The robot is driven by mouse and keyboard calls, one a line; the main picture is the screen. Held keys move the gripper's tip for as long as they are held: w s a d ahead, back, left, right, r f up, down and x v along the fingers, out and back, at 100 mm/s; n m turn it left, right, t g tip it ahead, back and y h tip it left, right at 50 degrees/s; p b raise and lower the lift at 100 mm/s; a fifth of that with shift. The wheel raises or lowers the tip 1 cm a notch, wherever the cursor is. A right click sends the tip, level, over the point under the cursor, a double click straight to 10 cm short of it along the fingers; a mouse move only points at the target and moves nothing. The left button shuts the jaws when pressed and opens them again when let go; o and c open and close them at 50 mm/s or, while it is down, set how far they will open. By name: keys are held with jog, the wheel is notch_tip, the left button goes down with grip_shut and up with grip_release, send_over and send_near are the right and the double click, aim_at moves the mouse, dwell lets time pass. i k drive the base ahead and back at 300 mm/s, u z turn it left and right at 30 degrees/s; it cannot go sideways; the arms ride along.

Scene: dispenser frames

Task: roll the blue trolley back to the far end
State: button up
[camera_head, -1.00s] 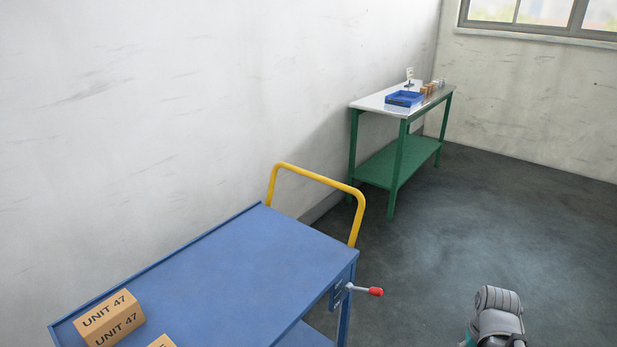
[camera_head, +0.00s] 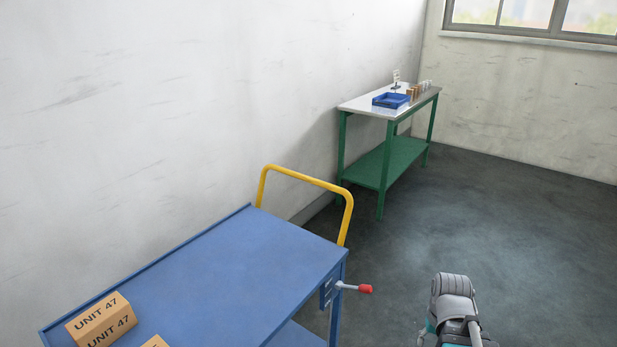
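The blue trolley (camera_head: 235,265) stands at the lower left, beside the white wall. Its yellow push handle (camera_head: 308,180) rises at its far end. Part of my arm shows at the lower right, apart from the trolley. My gripper is not visible.
A green table with a white top (camera_head: 362,104) stands further back along the wall, holding a blue tray (camera_head: 390,100) and several small items. A window (camera_head: 550,18) is in the back wall. The dark floor (camera_head: 500,230) is clear on the right.

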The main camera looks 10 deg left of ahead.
aim_at(241, 280)
jog(key=u, duration=0.05)
jog(key=i, duration=1)
jog(key=z, duration=0.05)
